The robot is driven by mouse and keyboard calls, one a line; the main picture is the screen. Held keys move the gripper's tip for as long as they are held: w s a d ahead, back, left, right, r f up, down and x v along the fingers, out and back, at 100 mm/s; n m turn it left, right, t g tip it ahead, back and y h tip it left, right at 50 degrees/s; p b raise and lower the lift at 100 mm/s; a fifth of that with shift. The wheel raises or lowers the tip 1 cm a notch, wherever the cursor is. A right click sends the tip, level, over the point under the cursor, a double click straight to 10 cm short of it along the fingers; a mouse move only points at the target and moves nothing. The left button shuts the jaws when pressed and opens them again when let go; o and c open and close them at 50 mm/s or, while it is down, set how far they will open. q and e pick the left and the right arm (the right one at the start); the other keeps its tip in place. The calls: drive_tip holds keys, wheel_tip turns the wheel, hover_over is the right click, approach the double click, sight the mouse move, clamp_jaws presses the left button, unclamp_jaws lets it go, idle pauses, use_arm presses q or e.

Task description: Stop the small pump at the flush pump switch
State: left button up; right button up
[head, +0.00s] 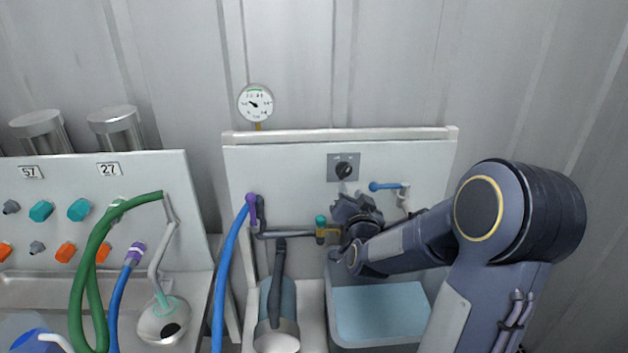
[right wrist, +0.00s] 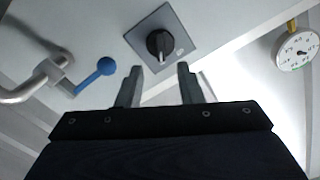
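The flush pump switch is a black rotary knob (head: 344,170) on a grey square plate (head: 334,174) on the white panel. It also shows in the right wrist view as a black knob (right wrist: 159,44) with a pale pointer mark. My right gripper (head: 352,200) is just below the switch in the head view. In the right wrist view my right gripper (right wrist: 160,72) has its two fingers apart with nothing between them, and the knob lies beyond the fingertips, not touched. The small pump (head: 277,310) appears to be the grey-blue cylinder below the panel. My left gripper is not seen.
A blue-handled valve (head: 384,186) sits right of the switch. A teal-topped valve (head: 321,228) is on the pipe left of my gripper. A pressure gauge (head: 256,103) stands above the panel. A water tank (head: 378,315) is below my right arm. Hoses hang at left.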

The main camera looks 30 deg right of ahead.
sight(346, 173)
drive_tip(key=p+x, duration=0.1)
drive_tip(key=x, duration=0.7)
drive_tip(key=shift+s+r, duration=0.1)
clamp_jaws()
